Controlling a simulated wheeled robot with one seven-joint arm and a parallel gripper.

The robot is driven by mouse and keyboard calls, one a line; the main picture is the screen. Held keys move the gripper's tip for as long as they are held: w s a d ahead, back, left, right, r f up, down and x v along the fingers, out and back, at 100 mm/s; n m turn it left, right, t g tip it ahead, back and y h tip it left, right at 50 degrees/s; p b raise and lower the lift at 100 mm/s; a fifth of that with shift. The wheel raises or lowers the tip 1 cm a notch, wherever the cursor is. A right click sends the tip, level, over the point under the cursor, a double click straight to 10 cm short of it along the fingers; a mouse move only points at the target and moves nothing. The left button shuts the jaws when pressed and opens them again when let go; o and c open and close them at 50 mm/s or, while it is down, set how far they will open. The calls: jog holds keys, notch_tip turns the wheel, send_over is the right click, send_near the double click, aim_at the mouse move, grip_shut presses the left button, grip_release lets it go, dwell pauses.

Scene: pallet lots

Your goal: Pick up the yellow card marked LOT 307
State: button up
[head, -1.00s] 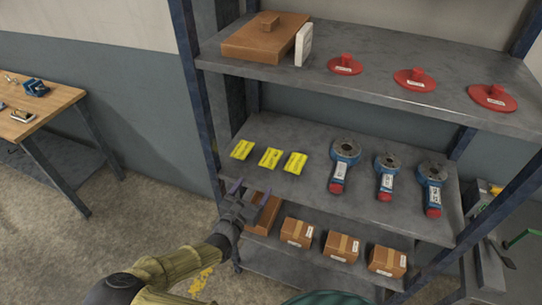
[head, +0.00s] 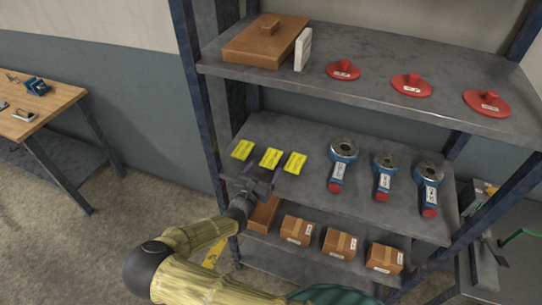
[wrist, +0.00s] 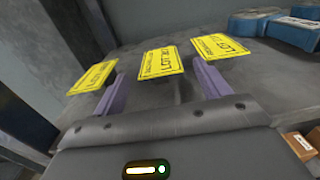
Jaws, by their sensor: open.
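Three yellow cards lie in a row on the middle shelf: a left card (head: 242,149), a middle card (head: 270,158) and a right card (head: 295,162). In the wrist view, the left card (wrist: 93,78), middle card (wrist: 160,63) and right card (wrist: 222,47) show black print beginning LOT on the middle and right ones. The numbers are too small to read surely, so I cannot tell which is LOT 307. My gripper (head: 261,176) is open and empty at the shelf's front edge. In the wrist view its purple fingers (wrist: 158,80) stand apart, with the middle card ahead between them.
The grey middle shelf (head: 310,190) also holds several blue tools with red ends (head: 384,175) right of the cards. The upper shelf (head: 360,88) overhangs with red discs (head: 411,85) and a brown box (head: 262,45). Cartons (head: 340,243) sit below. A blue post (head: 196,100) stands left.

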jog(key=shift+w+d, duration=0.2)
jog(key=shift+w, duration=0.35)
jog(key=shift+c, duration=0.3)
jog(key=c, duration=1)
